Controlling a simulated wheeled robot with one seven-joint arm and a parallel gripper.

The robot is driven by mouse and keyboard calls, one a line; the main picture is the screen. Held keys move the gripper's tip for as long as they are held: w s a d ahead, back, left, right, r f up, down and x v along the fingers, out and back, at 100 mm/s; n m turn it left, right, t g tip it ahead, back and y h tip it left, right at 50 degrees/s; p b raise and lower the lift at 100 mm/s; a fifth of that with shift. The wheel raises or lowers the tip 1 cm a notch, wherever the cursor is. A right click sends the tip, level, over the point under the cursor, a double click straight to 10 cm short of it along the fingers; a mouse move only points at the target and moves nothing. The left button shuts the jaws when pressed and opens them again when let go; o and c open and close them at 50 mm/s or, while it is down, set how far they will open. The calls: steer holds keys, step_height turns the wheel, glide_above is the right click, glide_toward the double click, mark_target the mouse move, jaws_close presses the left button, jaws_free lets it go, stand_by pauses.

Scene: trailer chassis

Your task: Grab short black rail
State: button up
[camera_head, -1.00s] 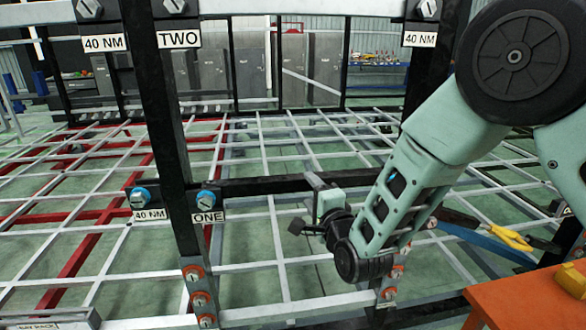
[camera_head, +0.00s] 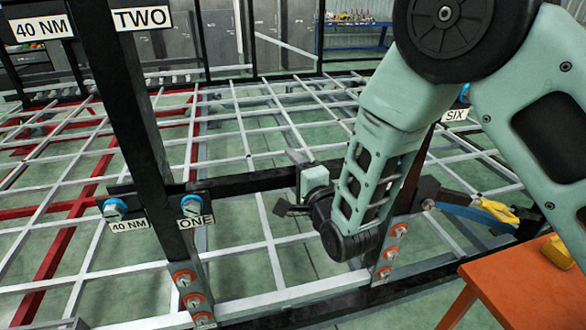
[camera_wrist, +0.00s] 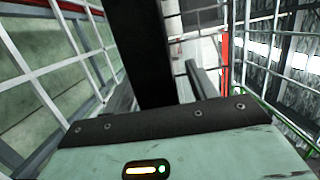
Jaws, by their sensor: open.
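A short black horizontal rail (camera_head: 245,183) runs between two dark uprights of the chassis frame. Its left end is by the blue bolts and the "ONE" label; its right part is hidden behind my arm. My gripper (camera_head: 283,208) is open, with dark fingers pointing left, close in front of the rail's right half. I cannot tell whether it touches the rail. In the wrist view a thick black bar (camera_wrist: 143,50) stands ahead of the gripper's housing; I cannot tell if it is the rail or an upright.
A dark upright (camera_head: 120,100) with "TWO" and "ONE" labels stands left of the gripper. Orange-ringed bolts (camera_head: 190,297) sit low on it. A white lattice floor frame lies behind. An orange table (camera_head: 530,290) and yellow tool (camera_head: 497,210) are at right.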

jaws_close()
steer(key=shift+r, duration=0.1)
